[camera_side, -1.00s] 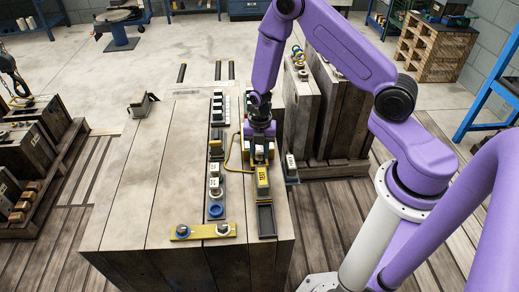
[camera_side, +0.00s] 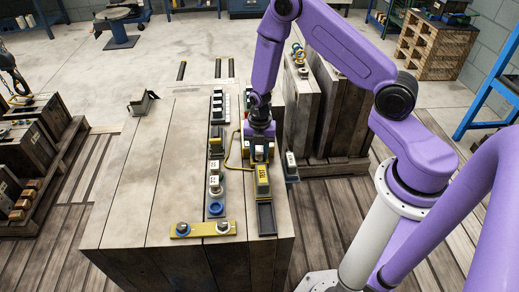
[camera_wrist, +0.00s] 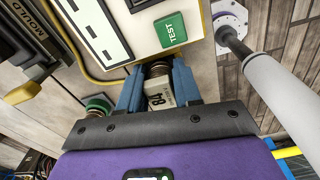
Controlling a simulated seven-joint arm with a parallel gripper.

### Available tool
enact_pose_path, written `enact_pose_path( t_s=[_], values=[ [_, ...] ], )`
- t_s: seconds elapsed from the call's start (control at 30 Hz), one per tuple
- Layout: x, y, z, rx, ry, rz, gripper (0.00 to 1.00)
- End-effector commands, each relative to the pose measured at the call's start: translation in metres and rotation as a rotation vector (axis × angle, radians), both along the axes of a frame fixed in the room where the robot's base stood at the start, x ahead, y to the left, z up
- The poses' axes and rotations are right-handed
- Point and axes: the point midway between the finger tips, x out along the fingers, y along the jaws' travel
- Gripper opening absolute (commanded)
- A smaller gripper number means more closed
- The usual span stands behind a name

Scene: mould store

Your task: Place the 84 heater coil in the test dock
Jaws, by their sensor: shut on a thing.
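The 84 heater coil (camera_wrist: 159,100) is a pale block with a dark-printed 84 label and a round metallic end. My gripper (camera_wrist: 157,82) is shut on it, with one blue finger on each side. In the side view my gripper (camera_side: 259,152) is low over the right part of the wooden bench, and the coil is mostly hidden there. A green TEST label (camera_wrist: 171,30) sits on a cream panel (camera_wrist: 145,45) just beyond the fingertips in the wrist view. I cannot tell whether the coil touches the dock, and the dock's opening is not clear.
A yellow-topped block (camera_side: 262,174) and a dark tray (camera_side: 265,217) stand in front of my gripper. A row of switches and knobs (camera_side: 215,165) runs to the left. A yellow bar (camera_side: 202,230) lies at the front. The bench's left half (camera_side: 145,190) is mostly clear.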

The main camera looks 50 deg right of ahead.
Motion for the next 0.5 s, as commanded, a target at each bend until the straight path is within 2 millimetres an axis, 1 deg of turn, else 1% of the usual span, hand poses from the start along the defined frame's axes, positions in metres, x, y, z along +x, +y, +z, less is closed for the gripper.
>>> enact_pose_path(
  t_s=[0.43,0.47,0.5],
  values=[
    [0.0001,0.0001,-0.0029,0.000,0.000,0.000,0.00],
    [0.0000,0.0000,-0.0029,0.000,0.000,0.000,0.36],
    [0.0000,0.0000,-0.0029,0.000,0.000,0.000,0.49]
  ],
)
